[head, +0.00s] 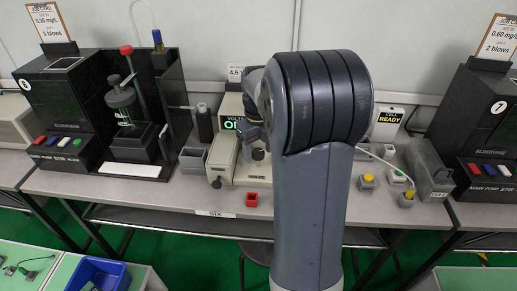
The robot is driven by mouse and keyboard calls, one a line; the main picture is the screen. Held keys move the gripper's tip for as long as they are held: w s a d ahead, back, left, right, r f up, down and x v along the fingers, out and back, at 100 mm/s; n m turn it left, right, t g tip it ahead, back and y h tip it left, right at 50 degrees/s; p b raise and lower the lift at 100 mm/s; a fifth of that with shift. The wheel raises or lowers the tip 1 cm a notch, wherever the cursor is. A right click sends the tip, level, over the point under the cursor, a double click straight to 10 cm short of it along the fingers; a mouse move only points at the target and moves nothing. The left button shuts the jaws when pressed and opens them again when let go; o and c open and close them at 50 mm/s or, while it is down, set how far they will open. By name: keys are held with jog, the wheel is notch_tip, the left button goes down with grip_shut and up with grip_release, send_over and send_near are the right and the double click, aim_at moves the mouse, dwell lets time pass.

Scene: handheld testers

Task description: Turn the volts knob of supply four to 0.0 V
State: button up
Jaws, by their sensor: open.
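A power supply (231,106) with a VOLTS label and a green lit display stands behind the bench's middle, partly hidden by my arm. Only the start of its reading shows, and I cannot read a number for supply four. A dark round knob (258,154) shows just below my gripper; I cannot tell whether it is the volts knob. My gripper (253,131) is mostly hidden behind my own arm, close to the display's right side. It is open, and any contact with a knob is hidden.
A red cup (251,199) sits near the front edge marked SIX. A READY box (387,121) and yellow button (367,179) are right of my arm.

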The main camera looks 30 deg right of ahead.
jog(key=shift+c, duration=0.2)
jog(key=c, duration=1)
jog(key=shift+o, duration=0.2)
jog(key=shift+r, duration=0.1)
